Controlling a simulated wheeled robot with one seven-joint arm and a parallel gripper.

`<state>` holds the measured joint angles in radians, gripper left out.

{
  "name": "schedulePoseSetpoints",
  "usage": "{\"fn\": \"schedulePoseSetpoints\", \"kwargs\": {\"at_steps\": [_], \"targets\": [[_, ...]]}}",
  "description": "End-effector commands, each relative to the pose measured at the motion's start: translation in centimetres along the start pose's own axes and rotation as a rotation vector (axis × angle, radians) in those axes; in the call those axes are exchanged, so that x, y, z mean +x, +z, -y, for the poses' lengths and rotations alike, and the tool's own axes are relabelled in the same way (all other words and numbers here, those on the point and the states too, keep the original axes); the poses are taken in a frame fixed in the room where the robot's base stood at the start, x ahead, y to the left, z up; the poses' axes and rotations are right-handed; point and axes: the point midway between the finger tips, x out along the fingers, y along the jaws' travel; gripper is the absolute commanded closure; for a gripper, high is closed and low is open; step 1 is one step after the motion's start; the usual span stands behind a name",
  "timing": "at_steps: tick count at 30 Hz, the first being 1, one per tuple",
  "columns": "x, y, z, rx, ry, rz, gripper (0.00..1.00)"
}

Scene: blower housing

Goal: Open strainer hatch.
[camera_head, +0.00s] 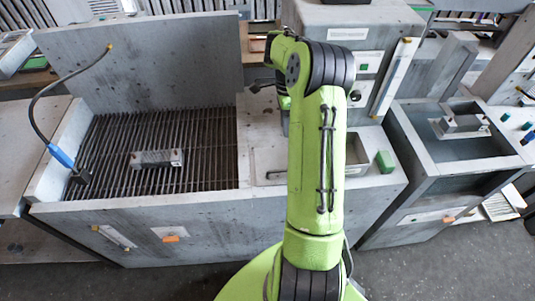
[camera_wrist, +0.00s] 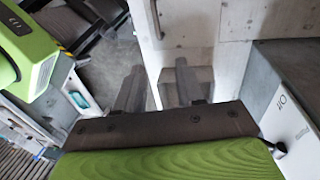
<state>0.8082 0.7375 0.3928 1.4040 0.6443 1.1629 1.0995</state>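In the head view, a dark slatted grate (camera_head: 215,135) lies in the left bay of the grey housing, with a grey block-shaped handle (camera_head: 157,159) on it. A grey panel (camera_head: 150,60) stands upright behind the grate. A second grey block (camera_head: 462,124) sits in the right-hand basin. No label lets me tell which part is the strainer hatch. In the wrist view, my gripper (camera_wrist: 159,88) is open, its two dark fingers apart with nothing between them. In the head view, my green arm hides most of the gripper.
A black hose with a blue end (camera_head: 62,157) rests at the grate's left edge. A green block (camera_head: 385,162) sits on the right ledge. In the wrist view, a pale wall (camera_wrist: 190,30) is ahead and a white box with printed lettering (camera_wrist: 292,118) is close at right.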

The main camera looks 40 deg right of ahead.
Motion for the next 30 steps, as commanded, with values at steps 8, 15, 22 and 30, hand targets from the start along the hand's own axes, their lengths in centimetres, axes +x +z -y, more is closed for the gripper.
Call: {"fn": "schedulePoseSetpoints", "kwargs": {"at_steps": [8, 15, 22, 30], "targets": [[5.0, -0.1, 0.0, 0.009, 0.011, 0.005, 0.62], [11.0, -0.1, 0.0, 0.008, 0.009, 0.005, 0.62], [15.3, 0.0, 0.0, 0.008, 0.006, 0.004, 0.62], [16.1, 0.0, 0.1, 0.007, 0.002, 0.003, 0.62]]}}
